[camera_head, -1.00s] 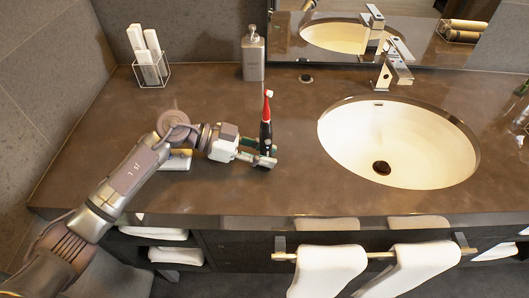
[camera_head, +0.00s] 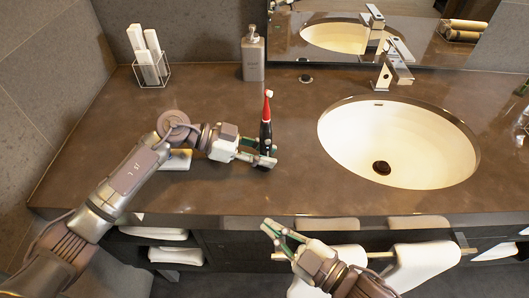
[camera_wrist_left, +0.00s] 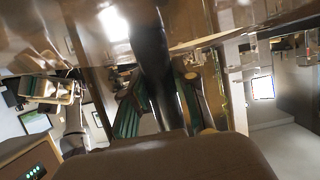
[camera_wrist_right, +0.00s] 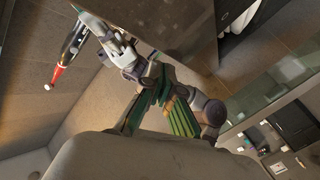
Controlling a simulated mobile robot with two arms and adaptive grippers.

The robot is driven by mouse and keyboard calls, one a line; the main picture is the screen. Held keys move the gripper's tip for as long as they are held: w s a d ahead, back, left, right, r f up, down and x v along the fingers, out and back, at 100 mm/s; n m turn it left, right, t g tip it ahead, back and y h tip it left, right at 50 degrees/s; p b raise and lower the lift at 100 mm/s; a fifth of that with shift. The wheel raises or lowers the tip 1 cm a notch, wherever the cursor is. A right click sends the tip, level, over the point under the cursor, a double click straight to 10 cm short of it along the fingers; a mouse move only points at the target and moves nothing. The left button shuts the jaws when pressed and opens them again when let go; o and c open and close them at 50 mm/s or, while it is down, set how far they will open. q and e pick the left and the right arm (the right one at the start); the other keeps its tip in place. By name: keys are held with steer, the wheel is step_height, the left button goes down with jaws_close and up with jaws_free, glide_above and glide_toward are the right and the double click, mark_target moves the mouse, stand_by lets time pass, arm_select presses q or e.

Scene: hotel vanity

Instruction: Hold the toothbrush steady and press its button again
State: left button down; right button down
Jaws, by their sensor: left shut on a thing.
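The toothbrush (camera_head: 266,133) stands upright on the counter, with a dark handle, red upper part and white head. My left gripper (camera_head: 264,160) is shut on the lower part of its handle. In the left wrist view the dark handle (camera_wrist_left: 152,60) passes between the green-padded fingers. My right gripper (camera_head: 268,225) is at the counter's front edge, below the toothbrush in the picture and apart from it. Its fingers converge at the tips and look shut with nothing between them. The toothbrush (camera_wrist_right: 69,52) shows at upper left in the right wrist view. I cannot make out its button.
The sink basin (camera_head: 400,145) and faucet (camera_head: 391,65) are to the right. A soap dispenser (camera_head: 253,57) and a wire holder with white items (camera_head: 152,72) stand at the back. Towels (camera_head: 425,262) hang below the front edge. The counter around the toothbrush is mostly clear.

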mark_target(268, 142)
steer(key=w+d+r+n+y, duration=0.25)
steer(key=r+y, duration=0.25)
steer(key=r, duration=0.4)
steer(key=w+a, duration=0.2)
steer(key=w, duration=0.7)
steer(key=shift+a+m, duration=0.15)
steer(key=shift+m, duration=0.2)
steer(key=shift+w, duration=0.1)
stand_by(0.5)
steer(key=shift+w+a, duration=0.1)
steer(key=shift+w, duration=0.2)
steer(key=shift+w, duration=0.2)
stand_by(0.4)
steer(key=shift+s, duration=0.65)
